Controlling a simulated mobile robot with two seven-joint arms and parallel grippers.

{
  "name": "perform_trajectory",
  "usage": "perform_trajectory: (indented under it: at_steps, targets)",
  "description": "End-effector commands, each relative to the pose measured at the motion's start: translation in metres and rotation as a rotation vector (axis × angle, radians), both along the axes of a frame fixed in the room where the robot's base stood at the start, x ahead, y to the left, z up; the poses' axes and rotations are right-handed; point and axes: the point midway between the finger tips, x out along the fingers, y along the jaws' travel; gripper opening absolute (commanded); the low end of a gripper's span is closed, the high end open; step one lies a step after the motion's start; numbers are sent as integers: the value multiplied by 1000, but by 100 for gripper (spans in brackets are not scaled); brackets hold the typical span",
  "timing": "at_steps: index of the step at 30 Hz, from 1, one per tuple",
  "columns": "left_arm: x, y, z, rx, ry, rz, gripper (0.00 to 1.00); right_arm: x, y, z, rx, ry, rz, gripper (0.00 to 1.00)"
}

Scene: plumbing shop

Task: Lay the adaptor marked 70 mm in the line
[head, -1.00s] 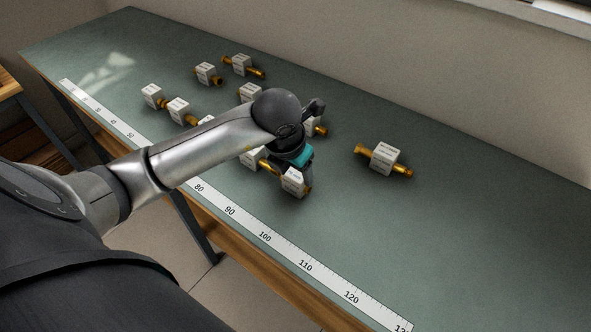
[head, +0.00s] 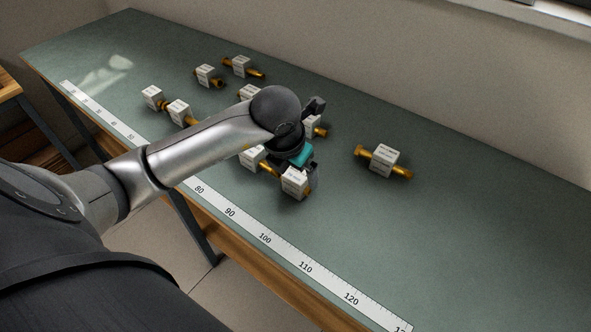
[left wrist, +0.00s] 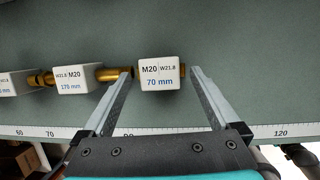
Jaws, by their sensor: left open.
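The adaptor marked 70 mm (left wrist: 159,79) is a white block labelled M20 and W21.8 with short brass ends. In the head view it (head: 295,183) lies at the near right end of a row along the ruler. My left gripper (left wrist: 160,73) is open, its fingers on either side of this block, with gaps between block and fingers. The adaptor marked 170 mm (left wrist: 73,79) lies just left, its brass end pointing at the 70 mm one. My right gripper is not in view.
The ruler strip (head: 265,237) runs along the bench's front edge. More row adaptors (head: 178,111) continue left. Loose adaptors lie behind, including one at the back left (head: 240,66) and one alone at the right (head: 383,160). The bench's right part is clear.

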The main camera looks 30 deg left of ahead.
Motion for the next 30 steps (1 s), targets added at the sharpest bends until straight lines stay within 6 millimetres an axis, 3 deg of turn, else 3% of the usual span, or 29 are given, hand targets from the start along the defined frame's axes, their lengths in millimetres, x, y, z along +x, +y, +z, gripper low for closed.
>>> perform_trajectory:
  at_steps: [9, 15, 30]
  targets:
    - [-20, -3, 69, 2, -7, -2, 95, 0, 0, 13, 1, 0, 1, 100]
    - [-30, -5, 97, 1, -4, 0, 95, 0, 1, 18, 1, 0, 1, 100]
    - [-34, -5, 106, 1, -1, 0, 95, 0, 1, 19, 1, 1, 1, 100]
